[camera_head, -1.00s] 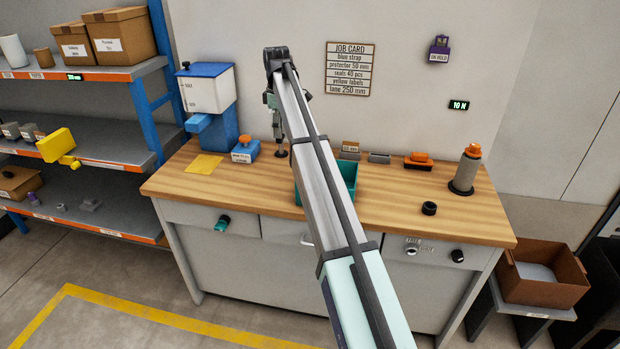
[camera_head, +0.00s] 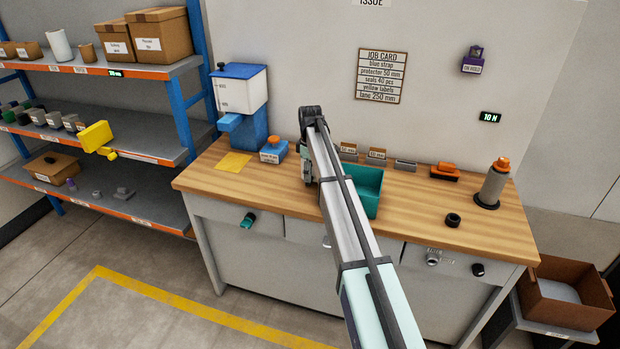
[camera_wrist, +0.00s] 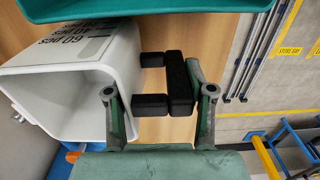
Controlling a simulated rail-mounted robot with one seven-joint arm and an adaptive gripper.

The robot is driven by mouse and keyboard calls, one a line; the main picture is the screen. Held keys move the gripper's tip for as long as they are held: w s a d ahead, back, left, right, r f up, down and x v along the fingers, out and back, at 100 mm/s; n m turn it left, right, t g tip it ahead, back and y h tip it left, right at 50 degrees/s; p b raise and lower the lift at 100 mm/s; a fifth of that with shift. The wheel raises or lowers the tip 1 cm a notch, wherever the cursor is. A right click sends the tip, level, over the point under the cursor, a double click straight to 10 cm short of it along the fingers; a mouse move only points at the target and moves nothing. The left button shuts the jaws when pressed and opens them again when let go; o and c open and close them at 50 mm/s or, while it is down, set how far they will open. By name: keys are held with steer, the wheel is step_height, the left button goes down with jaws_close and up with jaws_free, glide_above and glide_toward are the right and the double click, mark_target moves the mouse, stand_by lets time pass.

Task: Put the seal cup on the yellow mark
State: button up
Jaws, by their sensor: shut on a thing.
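The seal cup (camera_wrist: 62,100) is a white, open, rounded box with a black handle (camera_wrist: 180,82) and a dark printed label, large at the left of the wrist view. My gripper (camera_wrist: 158,98) is shut on it at the handle side; the exact contact is not clear. In the head view my gripper (camera_head: 307,168) is largely hidden behind my arm, and the cup cannot be made out there. The yellow mark (camera_head: 234,162) is a bare square at the left back of the bench, left of my gripper.
A blue box with an orange knob (camera_head: 273,150) stands between the mark and my gripper. A dispenser (camera_head: 241,95) rises behind the mark. A teal bin (camera_head: 368,190) is right of my gripper. A black ring (camera_head: 453,220) and a post (camera_head: 492,187) stand farther right.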

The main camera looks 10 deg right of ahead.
steer(key=shift+f+p, duration=0.3)
steer(key=shift+f, duration=1.25)
steer(key=shift+f, duration=0.15)
steer(key=o, duration=1.2)
step_height(320, 180, up, 11)
steer(key=b, duration=0.2)
steer(key=shift+w+f+b, duration=0.1)
steer(key=shift+f+b, duration=0.05)
steer(key=shift+b, duration=0.2)
steer(key=shift+r, duration=0.4)
steer(key=shift+c, duration=0.4)
steer(key=shift+r, duration=0.25)
steer(key=c, duration=0.5)
steer(key=shift+r, duration=0.2)
